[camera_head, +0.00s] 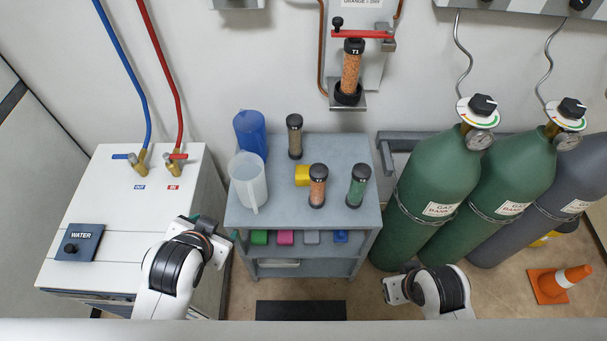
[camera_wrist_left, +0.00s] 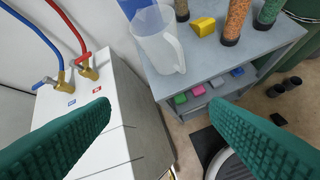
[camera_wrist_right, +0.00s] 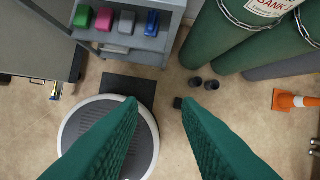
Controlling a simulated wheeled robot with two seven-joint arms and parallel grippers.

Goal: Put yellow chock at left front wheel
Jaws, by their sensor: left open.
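A yellow chock (camera_head: 302,175) lies on the grey cart's top shelf (camera_head: 285,215), behind an orange-filled tube. It also shows in the left wrist view (camera_wrist_left: 203,26). My left gripper (camera_head: 222,245) is open and empty, left of the cart's front. Its spread fingers (camera_wrist_left: 160,105) show in the left wrist view, apart from the chock. My right gripper (camera_head: 388,290) is at the cart's front right, in front of the green gas cylinders. Its fingers (camera_wrist_right: 159,100) are apart with nothing between them. I cannot make out the left front wheel.
A clear pitcher (camera_head: 248,182), a blue pitcher (camera_head: 250,132) and several tubes stand on the cart. Coloured blocks (camera_head: 285,238) sit on the shelf below. A white cabinet (camera_head: 110,210) stands left, gas cylinders (camera_head: 437,190) and an orange cone (camera_head: 555,283) right. A dark mat (camera_head: 300,310) lies in front.

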